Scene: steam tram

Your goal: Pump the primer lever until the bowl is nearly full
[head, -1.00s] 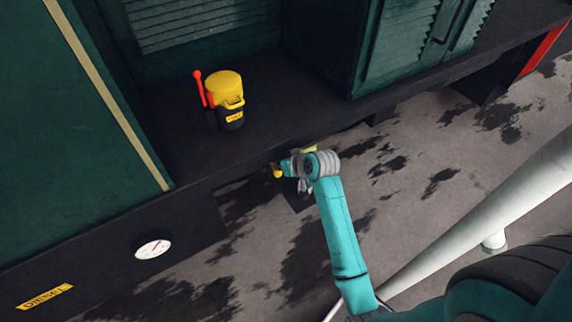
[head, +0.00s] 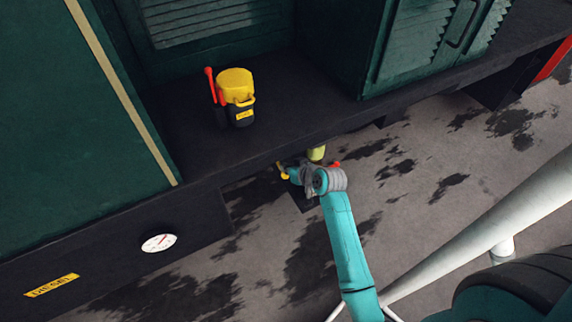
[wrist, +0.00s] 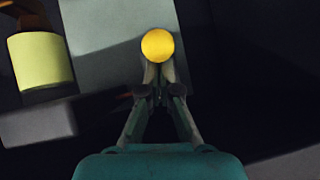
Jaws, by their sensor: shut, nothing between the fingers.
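The primer lever's round yellow knob (wrist: 157,45) is at the fingertips of my gripper (wrist: 158,76) in the wrist view. The fingers are together, with nothing between them, and whether they touch the knob I cannot tell. In the head view the knob (head: 285,176) shows under the tram's edge, beside my gripper. The bowl is a yellow-green cylinder (wrist: 40,60) at left in the wrist view, beside a grey block. Its upper part (head: 316,153) shows above my wrist in the head view. Its fill level is hard to tell.
A yellow and black canister (head: 236,95) with a red handle stands on the dark running board (head: 190,150). A round gauge (head: 159,243) and a yellow DIESEL plate (head: 51,285) are on the side skirt. A small red piece (head: 337,163) shows beside my wrist. Stained ground lies below.

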